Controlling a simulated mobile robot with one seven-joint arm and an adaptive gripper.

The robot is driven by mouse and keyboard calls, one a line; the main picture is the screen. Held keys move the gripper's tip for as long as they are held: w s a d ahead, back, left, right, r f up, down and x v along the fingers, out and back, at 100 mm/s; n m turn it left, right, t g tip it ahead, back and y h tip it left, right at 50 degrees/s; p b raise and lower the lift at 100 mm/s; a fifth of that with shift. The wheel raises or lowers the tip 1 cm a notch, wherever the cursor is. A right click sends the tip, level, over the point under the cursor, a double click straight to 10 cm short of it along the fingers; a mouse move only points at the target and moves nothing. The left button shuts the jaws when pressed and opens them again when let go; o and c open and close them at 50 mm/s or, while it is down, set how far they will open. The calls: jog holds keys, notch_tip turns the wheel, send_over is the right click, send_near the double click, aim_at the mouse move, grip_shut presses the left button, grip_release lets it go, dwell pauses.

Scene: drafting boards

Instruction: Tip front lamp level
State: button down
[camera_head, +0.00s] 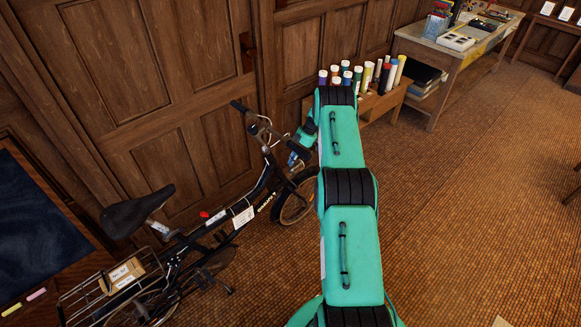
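A black bicycle (235,217) stands by the wood-panelled wall, its front end pointing right. Its handlebar (243,107) is at the top and its front wheel (298,200) is partly behind my arm. A small dark rounded part near the handlebar (260,125) may be the front lamp; its tilt is too small to tell. My teal arm runs up the middle of the view. Its far end, with my gripper (295,158), is just right of the bicycle's front end, above the front wheel. The fingers are too small and partly hidden to tell open from shut, or whether they touch anything.
Capped tubes (367,76) stand in a low wooden rack (392,100) by the wall. A wooden table (440,55) with books is at the back right. A dark board (35,235) is at the left.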

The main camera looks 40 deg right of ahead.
aim_at(294, 165)
jog(key=d+r+n, duration=0.1)
jog(key=n, duration=0.1)
jog(key=w+d+r+n+g+h, duration=0.1)
jog(key=n, duration=0.1)
jog(key=d+r+n+h, duration=0.1)
jog(key=n, duration=0.2)
jog(key=shift+w+r+g, duration=0.3)
jog(key=shift+r, duration=0.1)
jog(key=b+x, duration=0.1)
jog(key=x, duration=0.9)
jog(key=shift+b, duration=0.3)
jog(key=shift+d, duration=0.2)
